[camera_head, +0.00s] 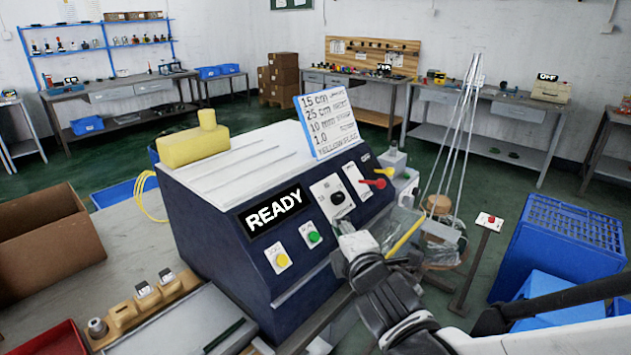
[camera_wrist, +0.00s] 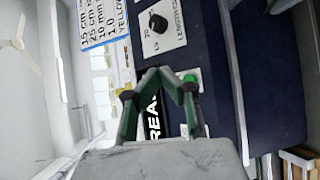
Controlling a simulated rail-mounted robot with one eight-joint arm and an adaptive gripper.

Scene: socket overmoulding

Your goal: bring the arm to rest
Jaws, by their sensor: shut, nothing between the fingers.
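My gripper (camera_head: 350,250) is in front of the right part of the dark blue machine (camera_head: 228,218) in the head view, its black body coming from the lower right. In the wrist view my gripper (camera_wrist: 178,78) has its two fingers brought together at the tips, with nothing held between them. Behind the fingers, the machine's front panel (camera_wrist: 262,75) shows turned on its side. The machine's display (camera_head: 273,210) reads READY; in the wrist view the fingers cover part of it. I cannot tell how far the fingertips are from the panel.
A yellow block (camera_head: 193,147) and a handwritten card (camera_head: 328,122) are on top of the machine. A wooden holder (camera_head: 125,315) with small parts stands at the lower left, near a cardboard box (camera_head: 45,240). Blue crates (camera_head: 560,248) and a red-button post (camera_head: 487,225) stand at the right.

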